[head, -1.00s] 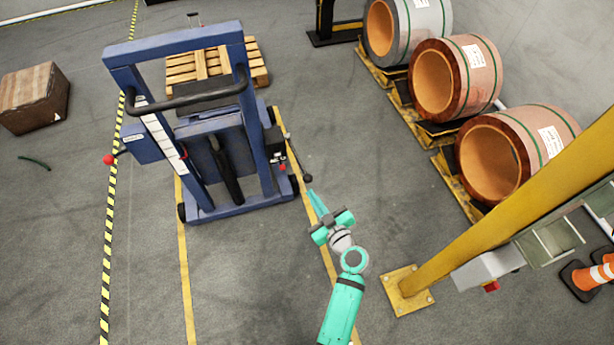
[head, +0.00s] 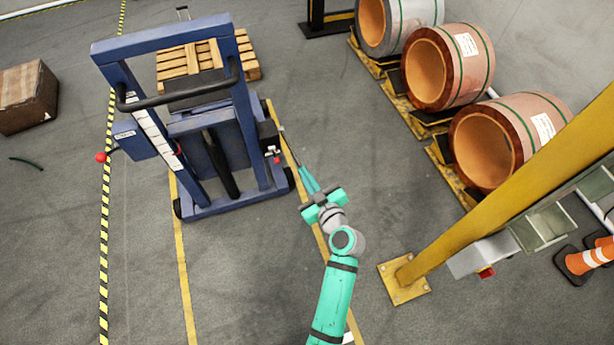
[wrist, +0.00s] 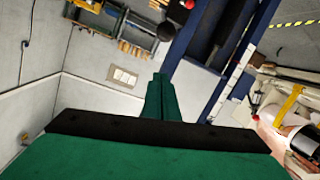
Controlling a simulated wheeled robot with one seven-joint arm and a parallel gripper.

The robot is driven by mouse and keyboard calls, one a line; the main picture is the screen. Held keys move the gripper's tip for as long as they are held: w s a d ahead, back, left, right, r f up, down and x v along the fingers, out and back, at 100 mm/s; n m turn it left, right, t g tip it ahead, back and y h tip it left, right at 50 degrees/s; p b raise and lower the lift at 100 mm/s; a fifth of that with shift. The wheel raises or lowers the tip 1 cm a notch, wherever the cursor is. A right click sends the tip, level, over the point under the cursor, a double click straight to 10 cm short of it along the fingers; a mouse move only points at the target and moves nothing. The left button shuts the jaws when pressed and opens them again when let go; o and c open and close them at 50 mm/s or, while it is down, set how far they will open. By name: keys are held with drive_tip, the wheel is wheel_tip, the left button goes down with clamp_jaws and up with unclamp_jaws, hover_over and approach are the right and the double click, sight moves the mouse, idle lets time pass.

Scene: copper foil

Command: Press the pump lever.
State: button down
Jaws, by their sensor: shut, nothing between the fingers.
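The blue lift truck (head: 192,125) stands left of my gripper in the head view. A thin dark pump lever (head: 289,148) sticks out from its right side toward my gripper. My gripper (head: 303,168) has its two green fingers together and empty, with the tips at the lever's outer end. The lever's knob is hidden by the fingers in the head view. In the wrist view, a dark round knob (wrist: 166,31) shows just beyond the closed fingertips (wrist: 160,78). I cannot tell whether the fingers touch it.
A wooden pallet (head: 243,62) lies behind. Copper coils (head: 485,140) on yellow stands and a yellow post (head: 440,250) are at right. The floor between truck and coils is clear.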

drive_tip(key=w+f, duration=0.1)
drive_tip(key=w, duration=0.1)
drive_tip(key=w+a+f, duration=0.2)
drive_tip(key=w, duration=0.1)
drive_tip(key=shift+w+a+f, duration=0.25)
drive_tip(key=shift+w+f, duration=0.05)
drive_tip(key=shift+f, duration=0.05)
drive_tip(key=shift+s+d+f, duration=0.2)
drive_tip(key=shift+d+f, duration=0.15)
drive_tip(key=shift+f, duration=0.2)
